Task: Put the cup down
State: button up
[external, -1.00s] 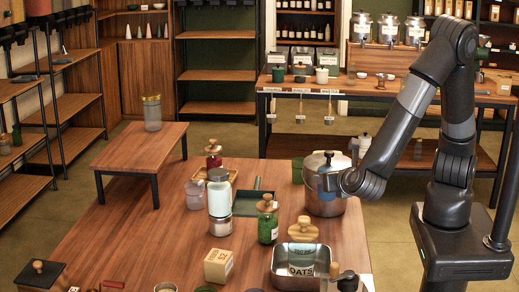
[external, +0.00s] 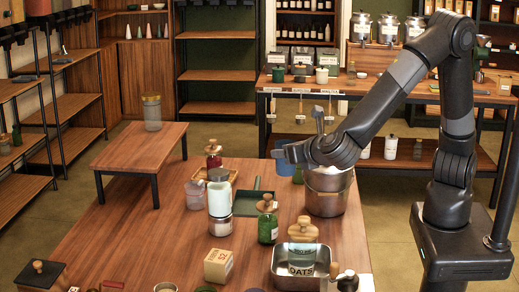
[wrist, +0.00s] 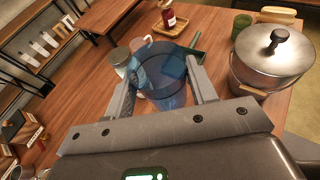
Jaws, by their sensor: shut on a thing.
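A translucent blue cup (wrist: 165,92) is between the two fingers of my gripper (wrist: 162,85) in the wrist view. My gripper is shut on it, one finger on each side. In the external view my gripper (external: 284,152) is raised above the table (external: 130,218), left of the steel pot. The blue cup (external: 285,168) shows just below it, partly hidden by the arm. The cup looks held in the air, clear of the table.
A lidded steel pot (wrist: 272,62) stands on the right; my arm covers its top in the external view.

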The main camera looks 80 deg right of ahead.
jog(key=w+a+n+t+y, duration=0.2)
jog(key=w, duration=0.5)
jog(key=w+a+n+t+y, duration=0.2)
jog(key=w+a+n, duration=0.1)
jog(key=w, duration=0.4)
send_over(223, 258)
notch_tip(223, 258, down, 12)
jog(key=shift+f+m, duration=0.3)
jog(key=shift+f, duration=1.45)
jog(key=shift+f, duration=0.1)
jog(key=o, duration=0.9)
jog(key=shift+o, duration=0.2)
